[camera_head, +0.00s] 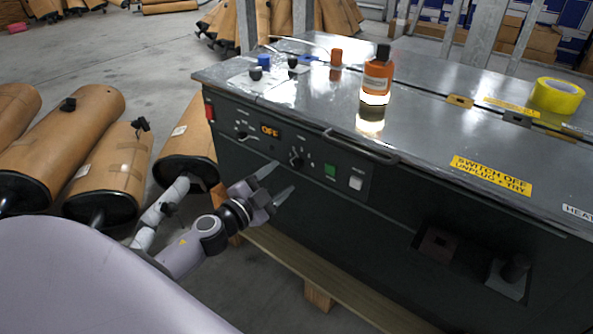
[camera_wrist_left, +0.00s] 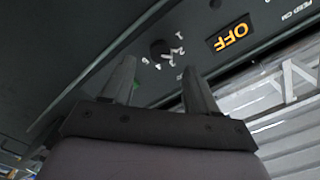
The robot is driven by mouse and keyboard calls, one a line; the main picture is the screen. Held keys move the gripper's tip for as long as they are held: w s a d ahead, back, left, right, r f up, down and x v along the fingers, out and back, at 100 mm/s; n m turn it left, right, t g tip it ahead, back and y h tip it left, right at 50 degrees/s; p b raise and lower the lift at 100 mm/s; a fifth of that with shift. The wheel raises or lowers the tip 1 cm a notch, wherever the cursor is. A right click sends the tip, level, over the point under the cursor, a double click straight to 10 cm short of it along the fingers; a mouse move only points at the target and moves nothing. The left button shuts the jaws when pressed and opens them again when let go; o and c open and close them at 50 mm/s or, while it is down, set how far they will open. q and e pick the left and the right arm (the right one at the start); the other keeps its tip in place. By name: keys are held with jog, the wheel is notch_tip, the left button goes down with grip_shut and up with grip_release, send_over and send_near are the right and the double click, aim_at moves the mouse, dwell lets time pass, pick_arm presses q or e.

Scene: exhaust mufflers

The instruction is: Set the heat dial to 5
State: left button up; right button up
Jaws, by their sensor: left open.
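A black dial (camera_head: 297,160) with marks around it sits on the dark front panel of the machine, right of the orange OFF display (camera_head: 270,131). In the left wrist view the dial (camera_wrist_left: 158,48) appears upside down with white numbers beside it; I cannot tell which number it points to. The display (camera_wrist_left: 232,36) reads OFF there too. My left gripper (camera_head: 275,182) is open and empty, just in front of the panel, below and left of the dial. In the left wrist view its fingertips (camera_wrist_left: 158,65) are spread, with the dial between and beyond them. My right gripper is not in view.
Another black knob (camera_head: 242,135), a green button (camera_head: 330,171) and a white switch (camera_head: 356,183) share the panel. A handle bar (camera_head: 360,148) juts out above them. Wrapped mufflers (camera_head: 112,170) lie at left.

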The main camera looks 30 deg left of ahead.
aim_at(294, 166)
pick_arm(q)
jog(key=shift+w+d, duration=0.2)
jog(key=shift+w, duration=2.75)
jog(key=c, duration=1)
